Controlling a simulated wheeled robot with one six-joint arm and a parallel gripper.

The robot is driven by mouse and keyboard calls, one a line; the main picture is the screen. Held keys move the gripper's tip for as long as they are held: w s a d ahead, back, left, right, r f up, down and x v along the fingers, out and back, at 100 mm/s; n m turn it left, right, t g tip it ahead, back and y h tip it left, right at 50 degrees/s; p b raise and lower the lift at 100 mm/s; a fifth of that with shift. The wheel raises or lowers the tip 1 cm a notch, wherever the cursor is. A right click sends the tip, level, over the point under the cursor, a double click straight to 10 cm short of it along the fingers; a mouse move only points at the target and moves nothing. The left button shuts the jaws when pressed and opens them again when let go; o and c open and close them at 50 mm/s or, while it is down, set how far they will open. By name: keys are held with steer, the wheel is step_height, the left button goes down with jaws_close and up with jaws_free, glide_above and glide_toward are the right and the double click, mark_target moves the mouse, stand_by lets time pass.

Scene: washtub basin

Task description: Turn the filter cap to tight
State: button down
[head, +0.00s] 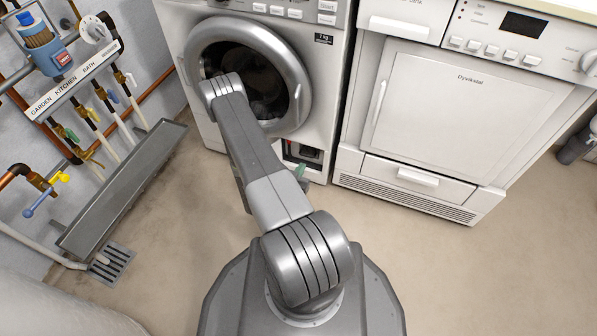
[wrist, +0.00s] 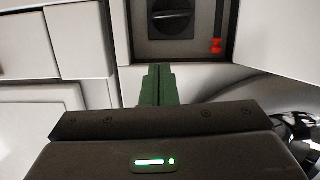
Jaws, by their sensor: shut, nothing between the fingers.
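The filter cap (wrist: 172,16) is a dark round knob with a raised bar across it, set in a grey recess at the top of the wrist view. The bar looks roughly horizontal there, and the cap's upper edge is cut off. My gripper (wrist: 159,68) has green fingers that are together with nothing between them. Its tips point toward the recess and appear just below the cap, apart from it. In the head view a green part of my gripper (head: 300,171) shows just below the open filter compartment (head: 303,152); my arm hides the rest.
A small red piece (wrist: 216,46) sits beside the cap in the recess. The washing machine's round door (head: 250,75) is above the compartment. A white dryer (head: 465,105) stands at right, and a grey trough (head: 125,185) is at left. The floor between is clear.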

steer(key=w+d+f+b, duration=0.3)
steer(key=w+f, duration=0.2)
steer(key=w, duration=0.3)
steer(key=shift+b, duration=0.35)
steer(key=shift+w+f, duration=0.2)
steer(key=shift+f, duration=0.15)
